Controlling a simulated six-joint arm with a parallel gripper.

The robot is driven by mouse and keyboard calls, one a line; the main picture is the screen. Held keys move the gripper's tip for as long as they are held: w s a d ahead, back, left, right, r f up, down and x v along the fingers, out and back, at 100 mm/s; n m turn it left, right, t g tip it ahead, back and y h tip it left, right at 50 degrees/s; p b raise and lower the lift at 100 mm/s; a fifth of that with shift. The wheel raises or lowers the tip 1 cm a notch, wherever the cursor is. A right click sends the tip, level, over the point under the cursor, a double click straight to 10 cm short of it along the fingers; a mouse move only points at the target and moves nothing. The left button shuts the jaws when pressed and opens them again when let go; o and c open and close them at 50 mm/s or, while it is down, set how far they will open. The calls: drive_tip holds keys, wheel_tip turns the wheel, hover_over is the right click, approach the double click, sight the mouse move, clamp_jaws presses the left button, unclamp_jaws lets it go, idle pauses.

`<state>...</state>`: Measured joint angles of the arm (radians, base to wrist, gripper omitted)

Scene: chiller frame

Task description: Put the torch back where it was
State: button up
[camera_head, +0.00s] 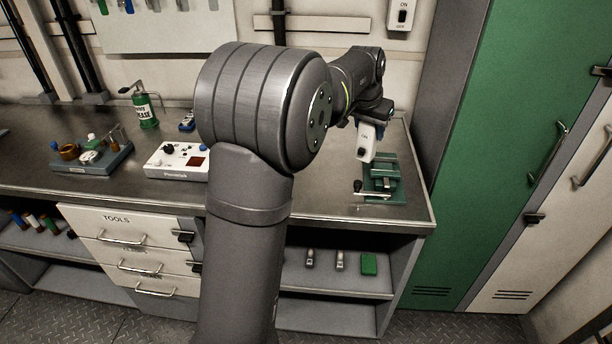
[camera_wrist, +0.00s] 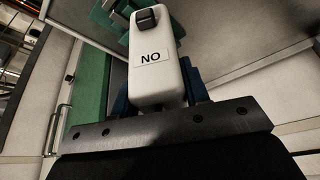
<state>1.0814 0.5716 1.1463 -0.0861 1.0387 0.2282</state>
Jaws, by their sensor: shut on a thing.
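My gripper (camera_head: 367,124) is shut on a white box-shaped thing (camera_head: 366,145) with rounded edges, and holds it above the right end of the workbench. In the wrist view the white box (camera_wrist: 153,75) sits between the blue fingers. It has a black switch and a label that reads NO, or ON upside down. I cannot tell for sure that this box is the torch.
A white ON switch box (camera_head: 402,14) hangs on the wall. A white control panel (camera_head: 178,161), a green grease can (camera_head: 146,110) and a grey tray (camera_head: 92,158) stand left on the bench (camera_head: 335,205). Small items, including a green block (camera_head: 369,264), lie on the shelf below. A green locker (camera_head: 500,150) stands right.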

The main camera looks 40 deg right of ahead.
drive_tip(key=w+a+n+t+y, duration=0.1)
drive_tip(key=w+a+n+t, duration=0.1)
drive_tip(key=w+a+n, duration=0.3)
drive_tip(key=shift+n, duration=0.3)
drive_tip(key=shift+w+a+f, duration=0.55)
drive_tip(key=shift+w+f, duration=1.25)
drive_tip(key=shift+f, duration=0.15)
drive_tip(key=shift+w+a+f, duration=0.55)
drive_tip(key=shift+w+f, duration=1.3)
drive_tip(key=shift+f, duration=0.15)
drive_tip(key=shift+w+a+f, duration=0.55)
drive_tip(key=shift+w+f, duration=1.25)
drive_tip(key=shift+f, duration=0.15)
drive_tip(key=shift+f, duration=0.15)
drive_tip(key=o, duration=1.2)
